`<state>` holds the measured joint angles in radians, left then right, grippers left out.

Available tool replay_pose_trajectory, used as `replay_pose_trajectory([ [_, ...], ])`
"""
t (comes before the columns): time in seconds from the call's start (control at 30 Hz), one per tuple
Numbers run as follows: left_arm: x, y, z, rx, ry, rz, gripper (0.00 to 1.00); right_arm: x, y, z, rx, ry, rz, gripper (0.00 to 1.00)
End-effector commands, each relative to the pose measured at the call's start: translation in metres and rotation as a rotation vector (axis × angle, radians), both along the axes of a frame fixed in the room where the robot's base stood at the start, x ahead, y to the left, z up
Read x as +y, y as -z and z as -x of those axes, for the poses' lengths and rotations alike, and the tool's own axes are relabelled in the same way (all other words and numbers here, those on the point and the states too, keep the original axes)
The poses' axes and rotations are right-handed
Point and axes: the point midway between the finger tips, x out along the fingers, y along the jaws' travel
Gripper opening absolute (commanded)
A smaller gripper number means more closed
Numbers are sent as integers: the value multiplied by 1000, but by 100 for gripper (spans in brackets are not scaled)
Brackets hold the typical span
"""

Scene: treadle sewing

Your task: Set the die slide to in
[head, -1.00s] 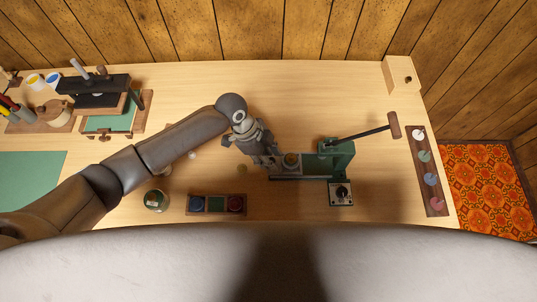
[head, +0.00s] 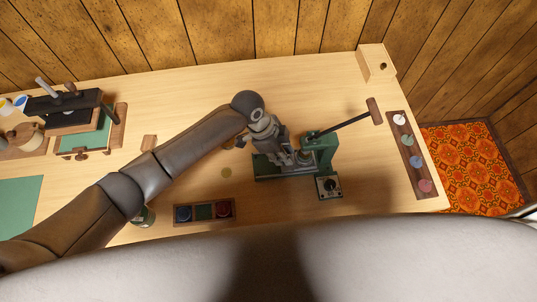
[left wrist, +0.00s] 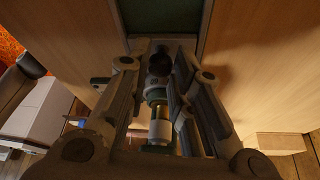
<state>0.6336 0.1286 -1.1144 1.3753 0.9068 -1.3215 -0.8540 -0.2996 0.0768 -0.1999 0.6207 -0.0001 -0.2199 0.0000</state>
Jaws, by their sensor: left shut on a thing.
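The green press (head: 323,143) stands on the right half of the table, its long green base (head: 264,168) reaching out to the left. My left gripper (head: 300,159) is over this base, close against the press body, and is shut on the die slide. The gripper hides most of the slide in the head view. In the left wrist view a dark round part (left wrist: 160,64) shows between the fingers, with a white and gold cylinder (left wrist: 160,124) below it. My right gripper is not in view.
The press lever (head: 350,122) reaches up to the right. A dial box (head: 329,187) sits in front of the press. A button tray (head: 204,211) lies front left, and a rack of coloured pieces (head: 410,155) stands at the right edge. The table's back middle is clear.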

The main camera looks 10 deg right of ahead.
Motion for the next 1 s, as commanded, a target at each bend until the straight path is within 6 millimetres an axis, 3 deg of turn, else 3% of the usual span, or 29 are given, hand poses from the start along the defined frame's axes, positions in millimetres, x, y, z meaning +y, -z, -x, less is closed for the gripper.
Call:
replay_pose_trajectory([
  [0.3, -7, -1, 1, -3, 1, 11, 0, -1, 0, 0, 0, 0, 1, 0],
  [0.33, -7, -1, 1, -3, 1, 12, 24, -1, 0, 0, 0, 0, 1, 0],
  [0.5, -6, -1, 1, -3, 0, 10, 43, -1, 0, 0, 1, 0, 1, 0],
  [0.83, -3, -3, 0, -3, -1, 7, 43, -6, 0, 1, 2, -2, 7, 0],
  [1.0, 4, -24, -3, -5, -1, 9, 43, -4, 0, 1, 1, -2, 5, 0],
])
